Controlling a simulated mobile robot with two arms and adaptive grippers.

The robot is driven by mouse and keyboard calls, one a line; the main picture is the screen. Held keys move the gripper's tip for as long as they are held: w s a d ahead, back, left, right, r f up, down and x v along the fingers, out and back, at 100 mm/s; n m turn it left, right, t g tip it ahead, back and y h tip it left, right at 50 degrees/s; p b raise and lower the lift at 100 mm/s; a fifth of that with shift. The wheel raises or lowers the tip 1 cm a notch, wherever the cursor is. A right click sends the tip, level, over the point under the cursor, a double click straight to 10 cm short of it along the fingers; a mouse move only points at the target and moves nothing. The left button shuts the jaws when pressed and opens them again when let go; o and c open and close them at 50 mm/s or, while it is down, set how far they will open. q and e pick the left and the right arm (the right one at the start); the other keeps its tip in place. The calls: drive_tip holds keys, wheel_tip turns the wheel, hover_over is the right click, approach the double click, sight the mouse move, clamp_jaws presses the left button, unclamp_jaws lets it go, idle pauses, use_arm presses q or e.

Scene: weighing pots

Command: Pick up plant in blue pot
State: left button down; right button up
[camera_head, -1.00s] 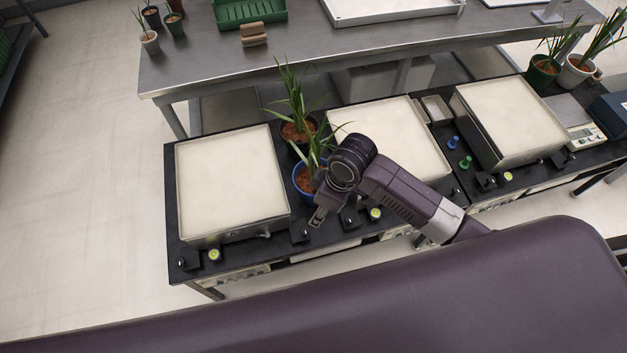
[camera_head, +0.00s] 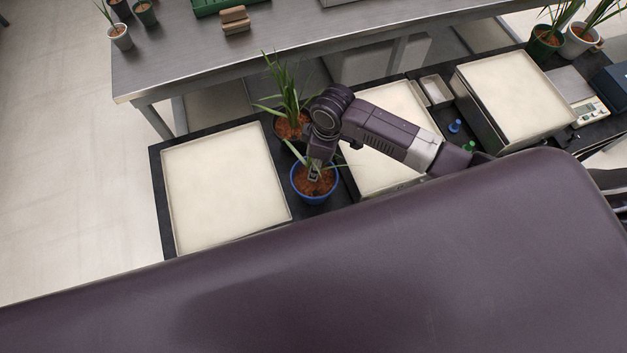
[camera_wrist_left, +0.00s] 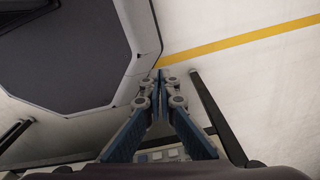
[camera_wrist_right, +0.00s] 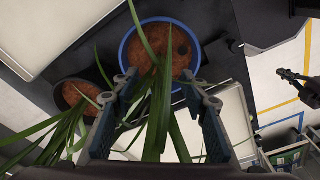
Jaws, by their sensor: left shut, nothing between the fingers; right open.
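The blue pot (camera_head: 315,201) with brown soil and long green leaves stands on the dark bench between two pale square trays. My right gripper (camera_head: 314,174) is over this pot, pointing down. In the right wrist view the gripper (camera_wrist_right: 161,86) is open, with the blue pot (camera_wrist_right: 137,57) just beyond its fingers. Several leaves (camera_wrist_right: 158,115) of the plant pass between and across the fingers. Nothing is gripped.
A dark pot with a plant (camera_head: 290,128) stands close behind the blue pot. A pale tray (camera_head: 222,185) lies to the left and another (camera_head: 393,110) to the right. A steel table (camera_head: 270,50) is behind. My body hides the bench's front edge.

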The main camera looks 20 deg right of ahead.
drive_tip(key=f, duration=0.3)
drive_tip(key=shift+w+a+f, duration=0.15)
drive_tip(key=shift+a+f, duration=0.05)
drive_tip(key=shift+f, duration=0.55)
clamp_jaws()
use_arm(q)
drive_tip(key=shift+w+r, duration=0.25)
drive_tip(key=shift+w, duration=0.05)
use_arm(e)
drive_tip(key=shift+w+r, duration=0.1)
drive_tip(key=shift+w, duration=0.05)
